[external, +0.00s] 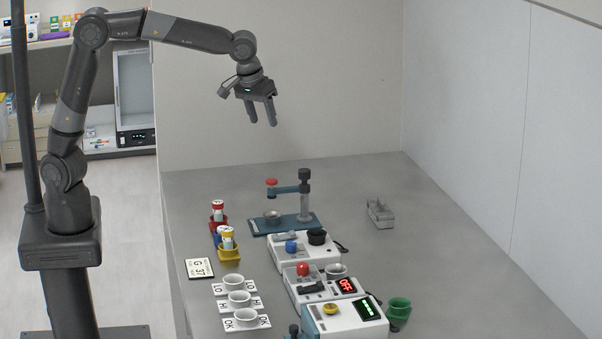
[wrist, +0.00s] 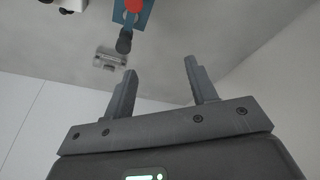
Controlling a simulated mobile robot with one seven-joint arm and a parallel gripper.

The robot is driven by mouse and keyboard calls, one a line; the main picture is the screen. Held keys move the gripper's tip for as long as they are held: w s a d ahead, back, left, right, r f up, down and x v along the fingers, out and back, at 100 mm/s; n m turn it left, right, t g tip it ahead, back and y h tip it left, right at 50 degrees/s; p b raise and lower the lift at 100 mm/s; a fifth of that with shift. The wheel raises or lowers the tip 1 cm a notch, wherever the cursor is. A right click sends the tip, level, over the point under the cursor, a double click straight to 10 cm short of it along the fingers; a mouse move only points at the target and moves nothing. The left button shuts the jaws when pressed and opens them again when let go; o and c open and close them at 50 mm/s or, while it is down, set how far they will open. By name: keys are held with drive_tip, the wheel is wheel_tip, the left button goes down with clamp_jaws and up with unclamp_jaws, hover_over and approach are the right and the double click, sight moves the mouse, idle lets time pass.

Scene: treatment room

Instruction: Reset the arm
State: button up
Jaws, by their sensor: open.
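My gripper (external: 262,112) is open and empty, raised high above the back left part of the grey table (external: 350,180). Its two fingers point down and stand apart with nothing between them. It also shows in the wrist view (wrist: 160,85), fingers spread. My arm reaches from its column at the left, bent at the elbow, out over the table.
A blue stand with a red knob (external: 271,182) stands below and right of my gripper. Several white devices (external: 305,250), cups on cards (external: 238,298), coloured vial holders (external: 229,252), a green cup (external: 398,310) and a grey dispenser (external: 380,213) are on the table. Walls bound the back and right.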

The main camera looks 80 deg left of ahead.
drive_tip(key=s+a+r+m+h, duration=0.1)
drive_tip(key=s+a, duration=0.1)
drive_tip(key=s, duration=0.3)
drive_tip(key=s+a+r+m+t, duration=0.1)
drive_tip(key=s+a+r, duration=0.15)
drive_tip(key=s, duration=0.35)
drive_tip(key=s+a+m+h, duration=0.1)
drive_tip(key=s+a, duration=0.1)
drive_tip(key=s, duration=0.3)
drive_tip(key=s+a+f+m+t, duration=0.1)
drive_tip(key=s+f+m, duration=0.1)
drive_tip(key=s, duration=0.6)
drive_tip(key=s+f+m, duration=0.2)
drive_tip(key=s, duration=0.6)
drive_tip(key=shift+s+a+m+t+y, duration=0.3)
drive_tip(key=shift+s+a+t, duration=0.1)
drive_tip(key=shift+c, duration=0.4)
